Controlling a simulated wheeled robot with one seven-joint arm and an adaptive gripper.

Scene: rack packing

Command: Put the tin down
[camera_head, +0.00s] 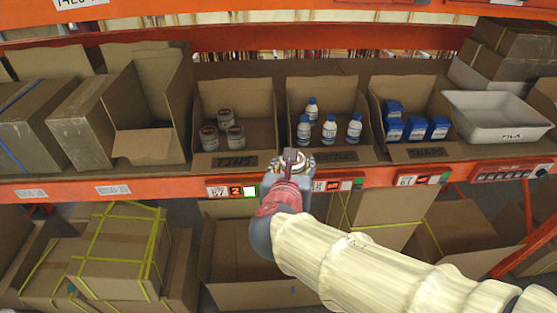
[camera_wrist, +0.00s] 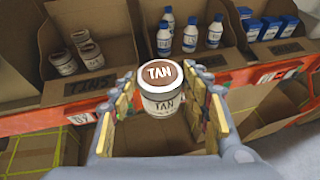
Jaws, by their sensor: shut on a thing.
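My gripper (camera_wrist: 160,115) is shut on a tin (camera_wrist: 161,92) with a brown lid and a white label reading TAN. The tin is upright between the fingers. In the head view my gripper (camera_head: 288,165) is in front of the shelf edge, between the tins box and the bottles box, and it mostly hides the tin. The cardboard box marked TINS (camera_head: 233,161) holds three similar tins (camera_head: 225,119) towards its left and middle. In the wrist view these tins (camera_wrist: 88,55) are at the upper left, apart from the held tin.
The bottles box (camera_head: 350,155) holds several white bottles with blue caps. The box marked SNAPS (camera_head: 421,154) holds several blue packs. A white tray (camera_head: 497,112) stands to its right. The orange shelf edge (camera_head: 140,188) runs in front. The tins box has free room at its right.

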